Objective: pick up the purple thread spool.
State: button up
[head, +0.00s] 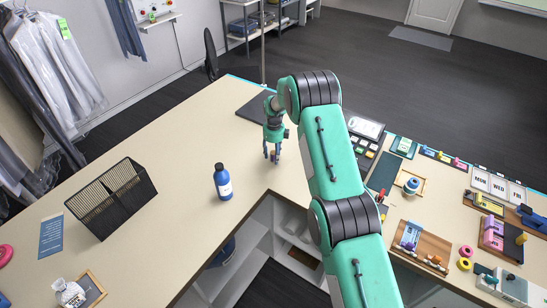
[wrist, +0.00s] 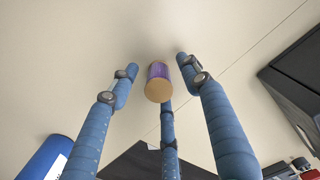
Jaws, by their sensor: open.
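The purple thread spool (wrist: 158,72) has a tan round end facing the wrist camera and purple thread on its side. It appears to stand on the cream table. My gripper (wrist: 156,66) has three blue fingers spread around the spool, with visible gaps to its left and right. The lower middle finger is close to the spool's tan end; I cannot tell if it touches. In the head view my gripper (head: 271,158) points down at the table near its inner corner. The spool (head: 273,154) shows there only as a small tan and purplish patch between the fingers.
A blue bottle (head: 223,184) stands left of my gripper. A black mat (head: 258,106) lies behind it. A black mesh holder (head: 113,197) stands farther left. Trays and small items crowd the right table, including a wooden tray (head: 420,243). The table between bottle and gripper is clear.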

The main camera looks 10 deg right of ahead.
aim_at(274, 152)
dwell(0.3)
jog(key=c, duration=1)
jog(key=shift+r, duration=0.15)
jog(key=shift+r, duration=1.15)
jog(key=shift+r+b, duration=0.35)
jog(key=shift+r, duration=0.25)
jog(key=s, duration=0.5)
jog(key=s+b, duration=0.1)
jog(key=s, duration=0.4)
jog(key=s+r, duration=0.1)
jog(key=s, duration=0.5)
jog(key=shift+d+r+b, duration=0.1)
jog(key=shift+d+b, duration=0.05)
jog(key=shift+b, duration=0.15)
